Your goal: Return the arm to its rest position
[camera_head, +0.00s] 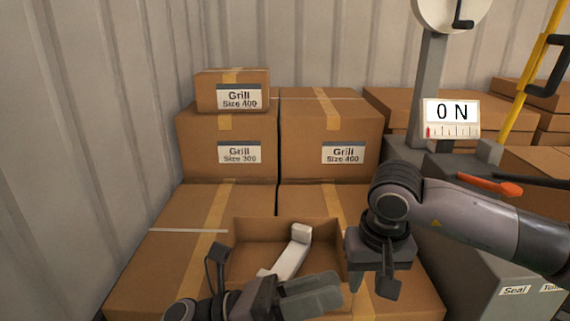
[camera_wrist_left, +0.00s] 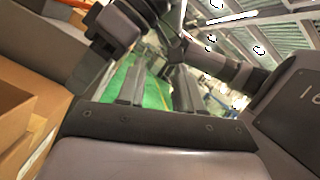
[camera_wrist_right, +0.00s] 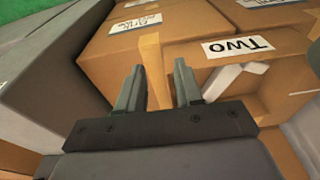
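My right arm comes in from the right in the head view, bent at the elbow. Its gripper (camera_head: 377,280) hangs down at the right side of an open cardboard box. In the right wrist view the two fingers of the right gripper (camera_wrist_right: 157,85) stand apart with nothing between them. My left gripper (camera_head: 318,293) is low in the head view, in front of the open box, pointing right. In the left wrist view the left gripper (camera_wrist_left: 158,88) has its fingers apart and empty, with green floor behind.
The open box (camera_head: 325,262) holds a white angled piece (camera_head: 292,253). Stacked Grill boxes (camera_head: 325,110) stand behind. A force gauge (camera_head: 451,118) reading 0 N is on a grey stand at right. A corrugated wall closes the left.

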